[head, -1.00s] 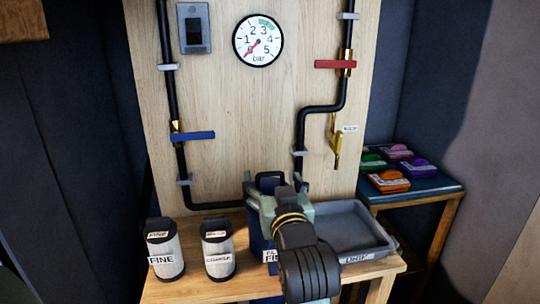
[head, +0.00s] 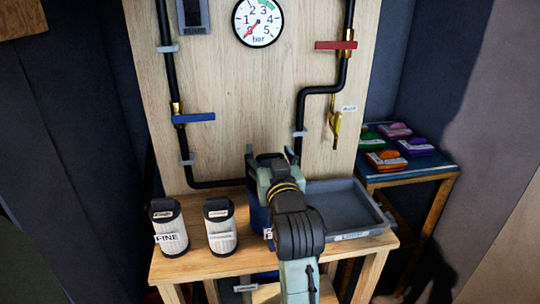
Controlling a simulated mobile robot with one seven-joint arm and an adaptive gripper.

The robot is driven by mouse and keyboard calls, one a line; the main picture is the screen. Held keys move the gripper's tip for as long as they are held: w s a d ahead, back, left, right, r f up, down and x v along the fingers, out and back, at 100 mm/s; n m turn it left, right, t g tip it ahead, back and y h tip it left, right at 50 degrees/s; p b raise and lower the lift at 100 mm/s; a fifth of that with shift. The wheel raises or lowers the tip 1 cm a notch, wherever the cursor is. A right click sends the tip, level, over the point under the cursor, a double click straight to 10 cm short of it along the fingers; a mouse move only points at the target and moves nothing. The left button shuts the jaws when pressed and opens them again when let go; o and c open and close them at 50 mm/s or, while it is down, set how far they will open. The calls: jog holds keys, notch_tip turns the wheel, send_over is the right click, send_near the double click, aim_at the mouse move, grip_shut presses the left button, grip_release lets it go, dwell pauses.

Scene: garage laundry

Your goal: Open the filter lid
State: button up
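A dark blue filter housing (head: 258,215) stands on the wooden bench, mostly hidden behind my arm. The dark top part of it, seemingly the lid with its handle (head: 268,158), shows just behind my gripper. My gripper (head: 262,168) is over the housing, at or very near the handle. My own wrist covers the fingertips, so I cannot tell whether they touch or grip it.
A fine cartridge (head: 169,228) and a second cartridge (head: 220,226) stand left on the bench (head: 200,264). A grey tray (head: 345,208) lies right. Pipes, a blue lever (head: 194,118), a red lever (head: 336,45) and a gauge (head: 258,22) are on the board behind.

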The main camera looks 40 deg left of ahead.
jog(key=c, duration=1.3)
